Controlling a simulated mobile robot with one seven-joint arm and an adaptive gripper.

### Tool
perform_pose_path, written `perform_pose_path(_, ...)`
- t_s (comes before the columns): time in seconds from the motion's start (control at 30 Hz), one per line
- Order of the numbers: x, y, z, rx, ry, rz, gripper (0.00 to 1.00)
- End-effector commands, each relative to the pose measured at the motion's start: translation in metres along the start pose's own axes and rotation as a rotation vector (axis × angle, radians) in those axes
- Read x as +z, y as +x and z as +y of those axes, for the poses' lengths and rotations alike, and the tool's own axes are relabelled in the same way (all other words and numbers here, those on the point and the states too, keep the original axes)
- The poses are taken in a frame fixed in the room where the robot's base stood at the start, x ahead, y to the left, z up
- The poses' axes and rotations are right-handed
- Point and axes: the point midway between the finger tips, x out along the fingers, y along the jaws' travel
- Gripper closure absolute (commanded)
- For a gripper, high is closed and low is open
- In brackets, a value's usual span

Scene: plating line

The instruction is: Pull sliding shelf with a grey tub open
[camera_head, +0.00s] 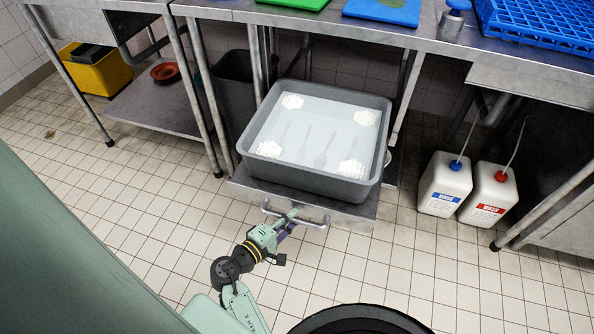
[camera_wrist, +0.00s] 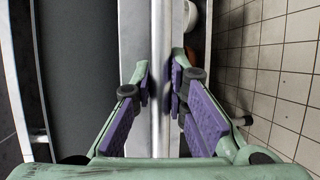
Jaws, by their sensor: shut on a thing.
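The sliding shelf (camera_head: 352,212) is a steel shelf low under the counter. Its front part stands out past the counter edge. The grey tub (camera_head: 262,176) sits on it, with pale liquid, white clusters and utensil shapes inside. A bar handle (camera_head: 318,222) runs along the shelf front. My gripper (camera_head: 294,219) is at this handle. In the wrist view my gripper (camera_wrist: 160,85) has its purple pads on both sides of the handle bar (camera_wrist: 160,130), shut on it. The grey tub wall (camera_wrist: 70,80) shows at the left there.
A dark bin (camera_head: 234,80) stands left of the tub. Two white jugs (camera_head: 443,185) with blue and red caps stand on the floor at right. A yellow bin (camera_head: 100,72) is at the far left.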

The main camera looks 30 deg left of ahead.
Motion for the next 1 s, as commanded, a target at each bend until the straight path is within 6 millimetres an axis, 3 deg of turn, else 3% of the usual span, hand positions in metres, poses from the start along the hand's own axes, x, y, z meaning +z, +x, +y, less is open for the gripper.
perform_pose_path(0.5, 0.0003, -0.0029, -0.0006, 0.0, -0.002, -0.004, 1.0)
perform_pose_path(0.53, 0.0002, -0.0029, -0.0006, 0.0, -0.002, -0.003, 0.84)
perform_pose_path(0.6, 0.0001, -0.0029, -0.0005, 0.0, -0.002, -0.003, 0.8)
perform_pose_path(0.8, -0.0002, -0.0029, -0.0005, 0.0, -0.001, -0.002, 0.66)
perform_pose_path(1.0, -0.0005, -0.003, -0.0005, 0.0, 0.0, -0.001, 0.65)
